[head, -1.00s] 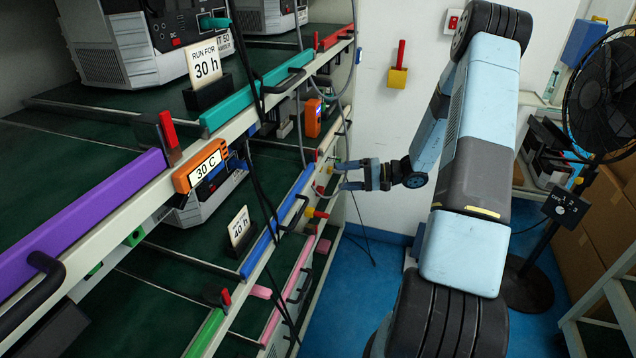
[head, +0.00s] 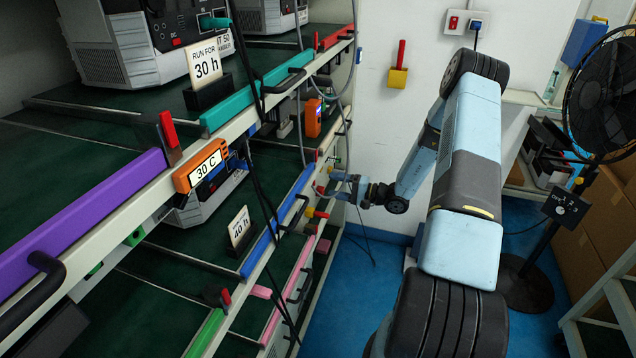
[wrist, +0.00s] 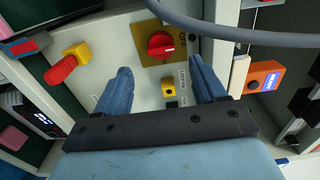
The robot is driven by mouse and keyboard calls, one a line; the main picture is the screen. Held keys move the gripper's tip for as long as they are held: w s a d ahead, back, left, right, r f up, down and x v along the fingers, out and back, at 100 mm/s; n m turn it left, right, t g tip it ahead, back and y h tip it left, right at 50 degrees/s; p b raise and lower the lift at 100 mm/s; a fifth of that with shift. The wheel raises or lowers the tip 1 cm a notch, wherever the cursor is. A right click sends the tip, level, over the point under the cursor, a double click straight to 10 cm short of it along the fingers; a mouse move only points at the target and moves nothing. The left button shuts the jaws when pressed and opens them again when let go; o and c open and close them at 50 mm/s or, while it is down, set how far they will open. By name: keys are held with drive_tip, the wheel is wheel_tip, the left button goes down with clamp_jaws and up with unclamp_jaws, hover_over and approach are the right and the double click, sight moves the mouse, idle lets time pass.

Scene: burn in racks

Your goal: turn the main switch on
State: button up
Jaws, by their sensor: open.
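A red rotary knob (wrist: 160,45) with a small white mark sits on a yellow plate (wrist: 146,33) in the wrist view; it looks like the main switch. The plate is on a pale panel (wrist: 146,92) at the end of the rack. My gripper (wrist: 160,69) is open and empty. Its two blue fingers point at the panel, one either side of the knob's line, with the knob beyond the tips and apart from them. In the head view my gripper (head: 338,186) is beside the rack's end; the knob is too small to make out there.
A red-handled yellow block (wrist: 75,54) sticks out left of the fingers. A small yellow fitting (wrist: 169,89) is on the panel between them. A grey cable (wrist: 230,36) crosses above right. An orange box (wrist: 264,77) is at right. The blue floor (head: 350,290) is open.

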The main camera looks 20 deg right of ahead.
drive_tip(key=x, duration=0.7)
drive_tip(key=shift+a, duration=0.2)
drive_tip(key=shift+w, duration=0.1)
drive_tip(key=shift+c, duration=0.3)
drive_tip(key=c, duration=0.9)
drive_tip(key=shift+d+f, duration=0.1)
drive_tip(key=shift+d, duration=0.2)
drive_tip(key=shift+c, duration=0.5)
drive_tip(key=shift+a, duration=0.2)
drive_tip(key=shift+m, duration=0.3)
drive_tip(key=m, duration=1.2)
drive_tip(key=shift+a+f, duration=0.1)
drive_tip(key=shift+a, duration=0.15)
drive_tip(key=shift+m, duration=0.5)
